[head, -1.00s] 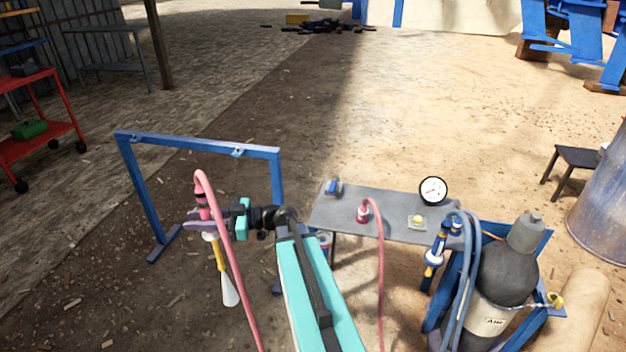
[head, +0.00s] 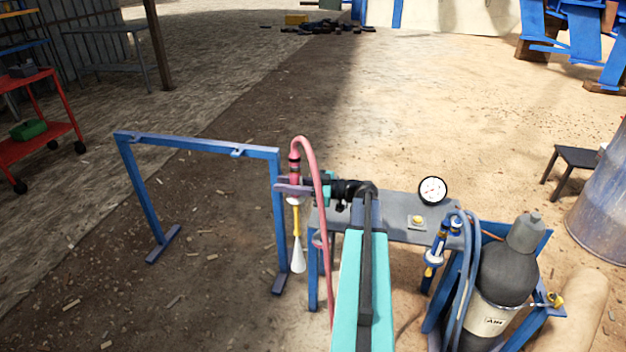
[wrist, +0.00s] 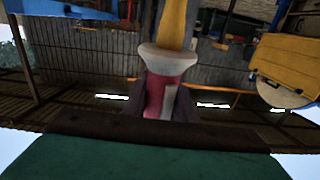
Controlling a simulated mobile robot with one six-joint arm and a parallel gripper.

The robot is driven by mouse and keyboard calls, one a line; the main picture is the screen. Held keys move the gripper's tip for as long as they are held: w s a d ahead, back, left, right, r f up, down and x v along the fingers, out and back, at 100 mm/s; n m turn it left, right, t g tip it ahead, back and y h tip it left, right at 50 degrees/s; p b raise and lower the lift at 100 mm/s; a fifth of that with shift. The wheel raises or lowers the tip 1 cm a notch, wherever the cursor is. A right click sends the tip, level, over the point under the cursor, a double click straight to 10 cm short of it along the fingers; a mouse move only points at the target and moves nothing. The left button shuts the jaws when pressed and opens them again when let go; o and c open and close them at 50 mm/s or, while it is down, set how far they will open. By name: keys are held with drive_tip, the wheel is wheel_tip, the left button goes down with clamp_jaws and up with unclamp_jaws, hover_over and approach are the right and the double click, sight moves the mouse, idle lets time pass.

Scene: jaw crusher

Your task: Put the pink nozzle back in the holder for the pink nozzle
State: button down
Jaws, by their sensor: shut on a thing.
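The pink nozzle (head: 296,224) hangs upright in my gripper (head: 294,188), its yellow tube and white flared tip pointing down. My gripper is shut around its pink body. In the wrist view the nozzle's pink body and cream collar (wrist: 166,62) sit between the dark jaws (wrist: 163,108). A pink hose (head: 318,180) arches from the nozzle's top and runs down past my arm.
The grey table (head: 395,205) carries a yellow button box (head: 417,220) and a round gauge (head: 432,190).

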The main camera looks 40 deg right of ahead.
drive_tip(key=s+d+h, duration=0.1)
drive_tip(key=s+d, duration=0.3)
drive_tip(key=d, duration=0.4)
drive_tip(key=shift+s+r+m, duration=0.25)
drive_tip(key=shift+r+m, duration=0.05)
drive_tip(key=shift+m, duration=0.1)
drive_tip(key=shift+r+p, duration=0.1)
drive_tip(key=shift+p, duration=0.25)
drive_tip(key=shift+w+f+b, duration=0.1)
drive_tip(key=shift+f+b, duration=2.25)
drive_tip(key=shift+f, duration=7.95)
drive_tip(key=c, duration=1.4)
unclamp_jaws()
drive_tip(key=shift+a, duration=0.1)
drive_tip(key=shift+o, duration=0.2)
drive_tip(key=shift+f, duration=0.1)
